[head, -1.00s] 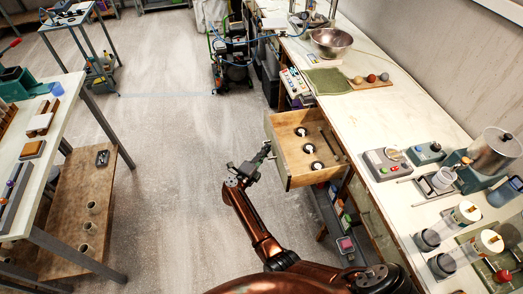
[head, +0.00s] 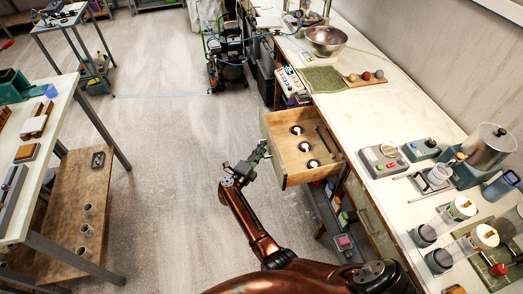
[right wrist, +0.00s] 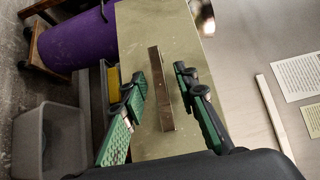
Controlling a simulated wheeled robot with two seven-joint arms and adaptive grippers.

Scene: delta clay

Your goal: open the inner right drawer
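The wooden drawer (head: 284,150) stands pulled out from under the long bench on the right in the head view. Three round black-and-white pieces and a dark bar lie in it. My right gripper (head: 264,149) is at the drawer's outer front. In the right wrist view, a metal bar handle (right wrist: 160,88) runs along an olive front panel (right wrist: 150,25). My right gripper (right wrist: 163,88) has one finger on each side of this handle, with a visible gap to both, so it is open around it. My left gripper is not in view.
The bench top (head: 385,120) carries a metal bowl (head: 327,41), a green mat (head: 322,79) and several devices. Open shelves lie below the drawer. Another table (head: 62,110) stands at the left. The floor (head: 165,130) between is clear. A purple cylinder (right wrist: 72,42) shows in the wrist view.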

